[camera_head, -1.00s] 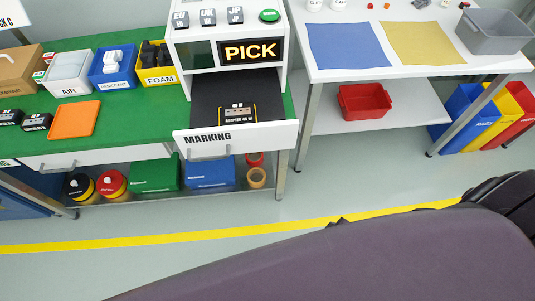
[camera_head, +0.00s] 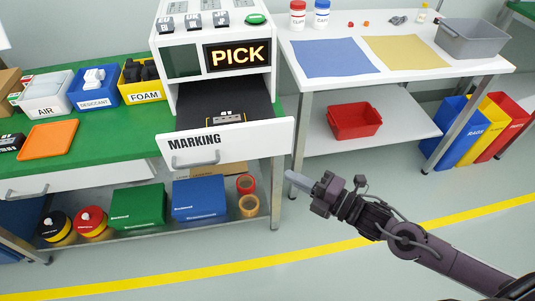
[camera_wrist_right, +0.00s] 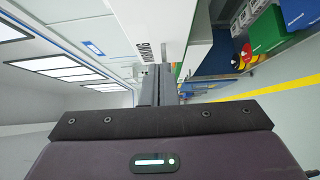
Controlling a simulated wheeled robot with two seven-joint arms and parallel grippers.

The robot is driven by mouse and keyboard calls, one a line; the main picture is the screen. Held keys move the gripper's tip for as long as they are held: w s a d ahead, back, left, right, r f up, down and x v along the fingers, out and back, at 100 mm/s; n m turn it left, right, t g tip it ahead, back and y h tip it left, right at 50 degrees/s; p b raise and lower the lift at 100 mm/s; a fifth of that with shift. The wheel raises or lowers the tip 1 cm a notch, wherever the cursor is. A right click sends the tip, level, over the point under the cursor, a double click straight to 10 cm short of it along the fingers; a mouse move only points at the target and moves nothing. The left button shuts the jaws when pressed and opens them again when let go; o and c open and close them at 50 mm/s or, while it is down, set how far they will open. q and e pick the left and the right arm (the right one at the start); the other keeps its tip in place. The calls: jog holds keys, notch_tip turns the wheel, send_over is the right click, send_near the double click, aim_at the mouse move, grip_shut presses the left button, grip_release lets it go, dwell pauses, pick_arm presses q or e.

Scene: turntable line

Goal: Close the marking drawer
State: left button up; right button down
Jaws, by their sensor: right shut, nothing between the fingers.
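The marking drawer (camera_head: 226,143) stands pulled out of the white cabinet under the PICK sign, with its grey handle (camera_head: 196,160) on the front. A dark item with a printed label (camera_head: 228,117) lies inside it. My right gripper (camera_head: 290,176) is shut and empty, just right of and below the drawer front, apart from it in the head view. In the right wrist view, the shut fingers (camera_wrist_right: 158,85) point toward the drawer front (camera_wrist_right: 150,30), which shows its MARKING lettering sideways. My left gripper is not in view.
The green bench (camera_head: 90,140) holds bins and an orange tray (camera_head: 49,139). Below it are blue and green boxes and tape rolls. A white table (camera_head: 400,70) with mats and a red bin (camera_head: 354,120) stands right. The floor in front is clear.

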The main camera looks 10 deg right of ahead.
aim_at(252, 145)
jog(key=x, duration=0.3)
jog(key=w+d+x, duration=0.1)
jog(key=x, duration=0.6)
jog(key=shift+w+d+p, duration=0.25)
jog(key=shift+d+p, duration=0.05)
jog(key=shift+p, duration=0.05)
jog(key=shift+w, duration=0.25)
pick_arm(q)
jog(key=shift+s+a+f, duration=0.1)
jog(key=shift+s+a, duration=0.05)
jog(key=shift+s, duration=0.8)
pick_arm(e)
jog(key=shift+w, duration=0.25)
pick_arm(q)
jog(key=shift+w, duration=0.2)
